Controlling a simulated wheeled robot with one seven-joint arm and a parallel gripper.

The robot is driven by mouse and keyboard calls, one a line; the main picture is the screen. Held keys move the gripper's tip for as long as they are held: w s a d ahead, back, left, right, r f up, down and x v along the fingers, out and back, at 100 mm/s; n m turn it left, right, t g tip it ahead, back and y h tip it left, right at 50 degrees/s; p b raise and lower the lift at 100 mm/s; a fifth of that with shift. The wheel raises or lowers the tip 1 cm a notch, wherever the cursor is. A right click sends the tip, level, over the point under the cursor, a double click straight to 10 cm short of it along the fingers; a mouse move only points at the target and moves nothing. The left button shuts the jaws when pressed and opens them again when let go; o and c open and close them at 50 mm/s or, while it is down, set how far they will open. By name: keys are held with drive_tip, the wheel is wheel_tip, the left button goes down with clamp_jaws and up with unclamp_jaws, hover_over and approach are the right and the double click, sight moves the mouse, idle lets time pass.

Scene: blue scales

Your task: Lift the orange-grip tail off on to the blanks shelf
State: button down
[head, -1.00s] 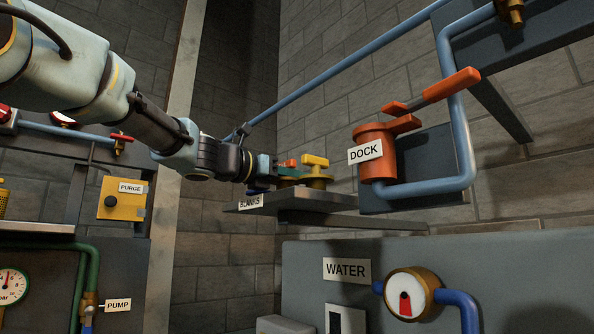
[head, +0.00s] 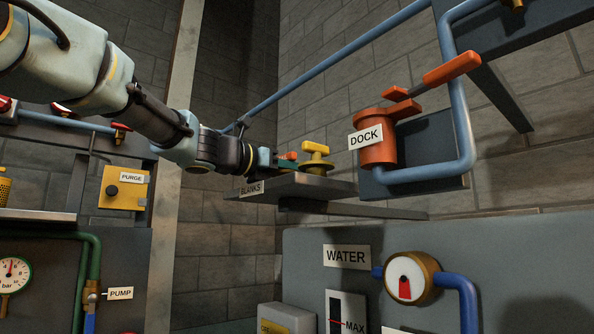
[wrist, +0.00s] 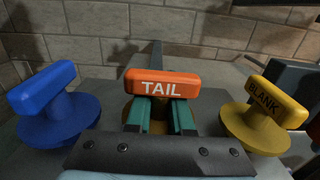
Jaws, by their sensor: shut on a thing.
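The orange grip of the tail (wrist: 162,80), lettered TAIL, stands upright between two others in the wrist view. My gripper (wrist: 161,112) is shut on it, its green fingers on the near side, hiding most of the tail's base. In the head view the orange grip (head: 289,156) shows small at the end of my gripper (head: 277,161). It is over the grey blanks shelf (head: 300,188), labelled BLANKS. I cannot tell whether the tail's base touches the shelf.
A yellow-gripped blank (wrist: 262,105) stands close on the right and a blue-gripped piece (wrist: 47,107) on the left. In the head view the orange dock (head: 378,145), its lever and a blue pipe (head: 463,130) are right of the shelf. A stone wall lies behind.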

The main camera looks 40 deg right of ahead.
drive_tip(key=shift+f, duration=0.2)
drive_tip(key=c, duration=0.7)
unclamp_jaws()
drive_tip(key=shift+a+b, duration=0.3)
drive_tip(key=shift+b, duration=0.05)
drive_tip(key=a+b, duration=0.1)
drive_tip(key=a, duration=0.2)
drive_tip(key=a+b, duration=0.2)
drive_tip(key=a, duration=0.1)
drive_tip(key=a+b, duration=0.1)
drive_tip(key=a, duration=0.3)
drive_tip(key=shift+w+a, duration=0.1)
drive_tip(key=shift+w, duration=0.2)
drive_tip(key=shift+a, duration=0.1)
